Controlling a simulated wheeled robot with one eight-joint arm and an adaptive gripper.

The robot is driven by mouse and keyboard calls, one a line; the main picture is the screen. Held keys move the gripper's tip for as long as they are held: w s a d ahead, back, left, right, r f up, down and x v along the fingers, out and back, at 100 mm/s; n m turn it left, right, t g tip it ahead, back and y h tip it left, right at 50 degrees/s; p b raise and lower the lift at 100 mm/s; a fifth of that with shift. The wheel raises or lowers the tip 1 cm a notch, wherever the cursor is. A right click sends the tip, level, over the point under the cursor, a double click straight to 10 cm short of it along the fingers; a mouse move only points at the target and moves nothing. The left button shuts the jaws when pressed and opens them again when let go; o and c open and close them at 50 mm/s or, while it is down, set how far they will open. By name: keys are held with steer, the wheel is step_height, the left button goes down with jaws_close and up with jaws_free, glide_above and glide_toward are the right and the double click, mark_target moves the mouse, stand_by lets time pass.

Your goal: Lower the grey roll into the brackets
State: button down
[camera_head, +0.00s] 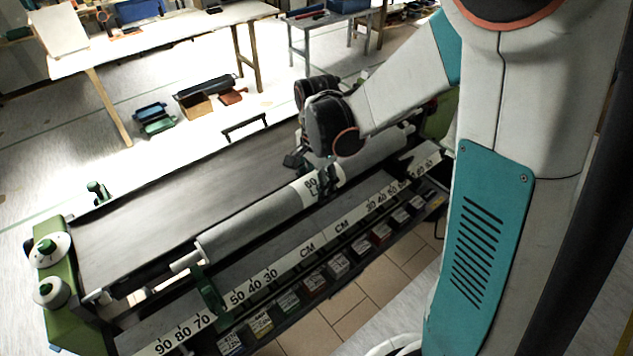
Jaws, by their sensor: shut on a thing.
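The long grey roll (250,220) lies lengthwise over the wallpaper paster, with a pale spindle end (187,262) at its near left. My gripper (326,182) is shut on the roll near that label, reaching down from above. A green bracket (207,290) stands by the left spindle end; I cannot tell whether they touch. The bracket at the far right end is not clear behind my arm. My gripper's fingers are small and partly hidden.
The paster's grey bed (150,235) lies behind the roll, with a green end housing (62,320) and knobs at left. A ruler strip (262,278) and a rack of several small boxes run along the front. A worktable (170,35) stands behind.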

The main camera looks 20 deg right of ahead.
steer(key=shift+f+b, duration=1.7)
steer(key=shift+f, duration=0.6)
steer(key=shift+f+b, duration=2.65)
steer(key=shift+f, duration=0.35)
stand_by(1.0)
steer(key=c, duration=0.5)
jaws_free()
step_height(320, 180, up, 12)
